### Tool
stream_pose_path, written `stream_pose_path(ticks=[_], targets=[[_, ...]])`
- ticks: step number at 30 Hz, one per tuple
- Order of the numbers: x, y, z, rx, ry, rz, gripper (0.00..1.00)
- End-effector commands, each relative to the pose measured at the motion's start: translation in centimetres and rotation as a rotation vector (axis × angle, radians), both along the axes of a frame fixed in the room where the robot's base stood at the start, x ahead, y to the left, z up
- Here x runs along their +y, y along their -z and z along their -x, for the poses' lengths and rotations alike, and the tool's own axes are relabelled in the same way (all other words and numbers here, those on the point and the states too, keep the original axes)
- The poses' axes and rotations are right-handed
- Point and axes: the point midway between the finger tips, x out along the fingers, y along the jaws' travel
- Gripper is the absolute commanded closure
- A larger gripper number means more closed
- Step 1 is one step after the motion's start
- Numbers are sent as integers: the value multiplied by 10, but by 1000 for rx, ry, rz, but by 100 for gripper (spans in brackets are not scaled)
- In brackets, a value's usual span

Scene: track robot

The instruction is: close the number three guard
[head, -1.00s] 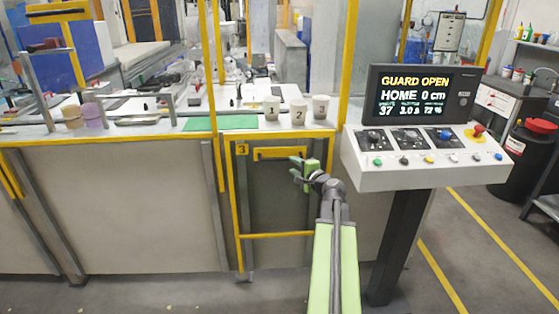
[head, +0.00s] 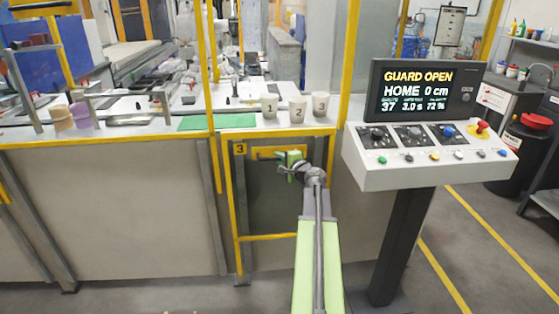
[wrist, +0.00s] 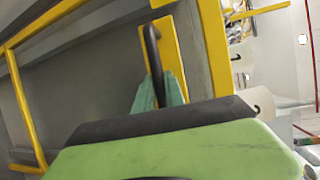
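The number three guard (head: 285,211) is a grey panel in a yellow frame under the bench edge, with a plate marked 3 (head: 239,149) at its upper left. In the wrist view, the yellow handle plate (wrist: 160,50) lies just beyond my fingers (wrist: 158,80). The finger gap is not clear, and I cannot tell whether they touch the handle. The console screen (head: 418,90) reads GUARD OPEN.
Cups marked 1 (head: 269,106), 2 (head: 298,109) and 3 (head: 320,106) stand on the bench above the guard. The control console (head: 430,165) stands close on the right of my arm. Floor in front of the left panels is clear.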

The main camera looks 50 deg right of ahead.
Motion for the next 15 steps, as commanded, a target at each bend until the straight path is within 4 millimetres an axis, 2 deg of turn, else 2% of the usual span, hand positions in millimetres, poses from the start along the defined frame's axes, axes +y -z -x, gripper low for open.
stream_pose_path(ticks=[15], targets=[[-10, 0, 7, 1, 20, 5, 100]])
